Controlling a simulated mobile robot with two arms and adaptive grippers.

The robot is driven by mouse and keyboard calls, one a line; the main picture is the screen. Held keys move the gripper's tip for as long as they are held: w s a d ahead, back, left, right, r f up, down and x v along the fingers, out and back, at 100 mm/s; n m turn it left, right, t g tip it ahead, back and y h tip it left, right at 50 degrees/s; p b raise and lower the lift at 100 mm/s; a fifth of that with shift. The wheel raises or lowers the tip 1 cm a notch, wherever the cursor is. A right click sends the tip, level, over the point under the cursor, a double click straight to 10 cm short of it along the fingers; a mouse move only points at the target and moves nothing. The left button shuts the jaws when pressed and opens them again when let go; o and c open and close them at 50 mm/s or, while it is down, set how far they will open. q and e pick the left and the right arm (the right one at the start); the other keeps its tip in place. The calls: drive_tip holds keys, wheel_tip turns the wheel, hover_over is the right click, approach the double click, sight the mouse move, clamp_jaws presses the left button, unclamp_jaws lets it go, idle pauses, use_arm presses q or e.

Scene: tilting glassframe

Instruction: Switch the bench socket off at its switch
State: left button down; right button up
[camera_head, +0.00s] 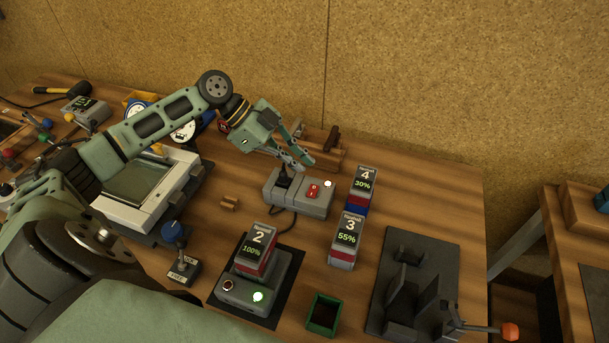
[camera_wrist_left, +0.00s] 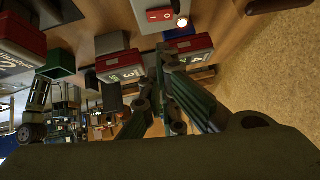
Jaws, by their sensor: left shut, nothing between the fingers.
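The bench socket (camera_head: 290,203) is a grey box on the wooden bench, with a black plug (camera_head: 284,178) standing in its left end. Its red rocker switch (camera_head: 313,190) is to the right of the plug, and a lamp (camera_head: 328,184) at the right end glows. In the left wrist view the switch (camera_wrist_left: 160,15) and the lit lamp (camera_wrist_left: 182,22) show near the top edge. My left gripper (camera_head: 307,162) is shut and empty, tilted downward above and behind the socket, apart from the switch. It also shows in the left wrist view (camera_wrist_left: 166,68). My right gripper is not in view.
Battery 4 (camera_head: 363,183) and battery 3 (camera_head: 346,240) stand right of the socket. Battery 2 (camera_head: 255,248) sits in a charger (camera_head: 283,270) with a green light. A green bin (camera_head: 323,314) and dark fixture (camera_head: 400,300) are in front. A wooden block (camera_head: 330,150) lies behind.

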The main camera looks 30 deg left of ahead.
use_arm(q)
drive_tip(key=b+v, duration=0.1)
drive_tip(key=v, duration=0.4)
drive_tip(key=shift+w+d+r, duration=0.1)
drive_tip(key=shift+d, duration=0.05)
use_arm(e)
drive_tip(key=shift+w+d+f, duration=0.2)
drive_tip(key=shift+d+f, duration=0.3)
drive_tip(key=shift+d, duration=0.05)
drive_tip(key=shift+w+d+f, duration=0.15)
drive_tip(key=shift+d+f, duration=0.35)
use_arm(q)
drive_tip(key=shift+w+d, duration=0.1)
drive_tip(key=w+b, duration=0.1)
drive_tip(key=b, duration=0.8)
drive_tip(key=shift+a+r, duration=0.3)
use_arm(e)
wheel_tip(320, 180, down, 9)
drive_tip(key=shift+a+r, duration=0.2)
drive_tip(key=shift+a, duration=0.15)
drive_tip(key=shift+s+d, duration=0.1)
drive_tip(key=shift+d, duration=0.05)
